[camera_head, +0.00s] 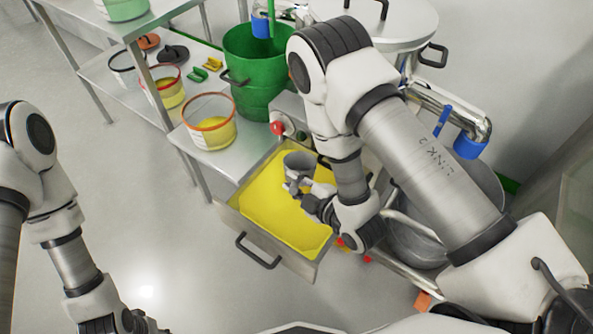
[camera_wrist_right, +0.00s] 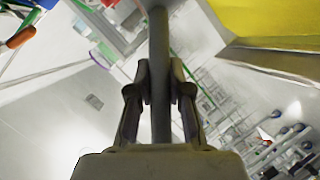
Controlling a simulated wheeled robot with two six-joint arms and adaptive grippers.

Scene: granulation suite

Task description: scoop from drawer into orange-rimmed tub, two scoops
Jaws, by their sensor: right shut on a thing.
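The open drawer (camera_head: 296,262) holds a broad bed of yellow powder (camera_head: 268,205). My right gripper (camera_head: 306,190) is shut on the handle of a grey scoop (camera_head: 299,160), above the powder near the drawer's back right. The scoop's cup looks upright; its contents cannot be made out. In the right wrist view the handle (camera_wrist_right: 160,45) runs between the fingers (camera_wrist_right: 160,92). A clear tub with an orange rim (camera_head: 208,124), with some yellow in it, stands on the shelf left of the drawer. My left gripper (camera_head: 135,322) is partly cut off at the bottom edge.
A second tub with a red-orange rim (camera_head: 166,93) and yellow contents stands farther back. A green bucket (camera_head: 257,90) stands behind the orange-rimmed tub. Green and yellow clips and dark lids lie on the shelf. A red knob (camera_head: 277,128) sits between tub and drawer.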

